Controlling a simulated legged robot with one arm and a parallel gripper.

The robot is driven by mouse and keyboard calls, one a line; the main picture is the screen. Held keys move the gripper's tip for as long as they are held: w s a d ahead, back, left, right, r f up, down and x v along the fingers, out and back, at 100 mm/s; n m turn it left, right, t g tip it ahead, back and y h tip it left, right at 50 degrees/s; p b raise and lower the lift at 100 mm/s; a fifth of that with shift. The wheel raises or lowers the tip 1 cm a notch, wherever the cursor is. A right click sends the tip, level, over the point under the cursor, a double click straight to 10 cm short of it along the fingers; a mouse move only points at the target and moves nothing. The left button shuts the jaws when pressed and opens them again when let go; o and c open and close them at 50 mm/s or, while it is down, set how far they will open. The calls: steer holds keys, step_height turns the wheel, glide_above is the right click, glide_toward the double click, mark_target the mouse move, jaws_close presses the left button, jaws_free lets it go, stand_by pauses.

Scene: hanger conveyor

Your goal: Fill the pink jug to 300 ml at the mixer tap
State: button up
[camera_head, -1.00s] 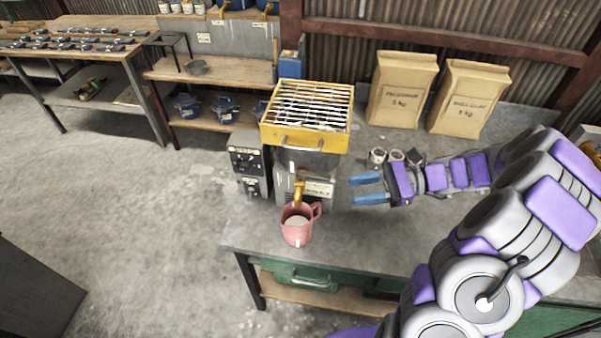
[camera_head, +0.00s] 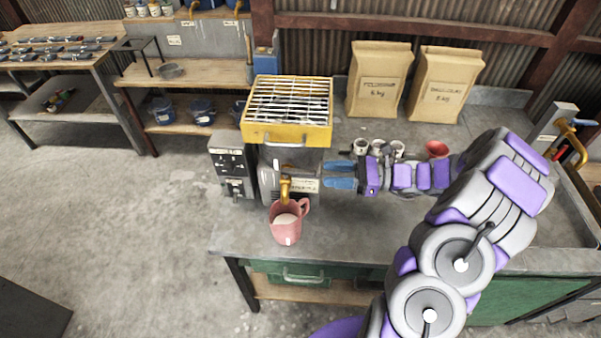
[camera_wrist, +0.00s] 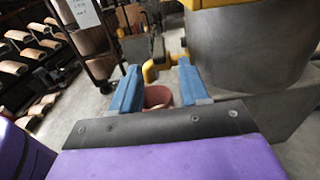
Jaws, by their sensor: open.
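The pink jug (camera_head: 287,224) stands upright near the front left of the bench, under a brass tap (camera_head: 285,188) on a grey machine. Its handle is at the right, and pale content shows inside. No fill mark is readable. My gripper (camera_head: 326,174) is open and empty, its blue fingers pointing left beside the machine, behind and right of the jug. In the wrist view, the jug (camera_wrist: 158,97) shows between the fingers (camera_wrist: 160,75), partly hidden below by my gripper. The tap (camera_wrist: 150,70) shows just beyond.
A yellow slatted tray (camera_head: 290,108) tops the machine, with a dark control box (camera_head: 232,165) at its left. Small cups (camera_head: 378,148), a red bowl (camera_head: 437,149) and two paper bags (camera_head: 380,80) stand behind my arm.

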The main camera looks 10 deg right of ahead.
mark_target(288, 171)
steer(key=b+x, duration=0.1)
steer(key=x, duration=0.8)
steer(key=shift+d, duration=0.1)
jaws_close()
stand_by(0.4)
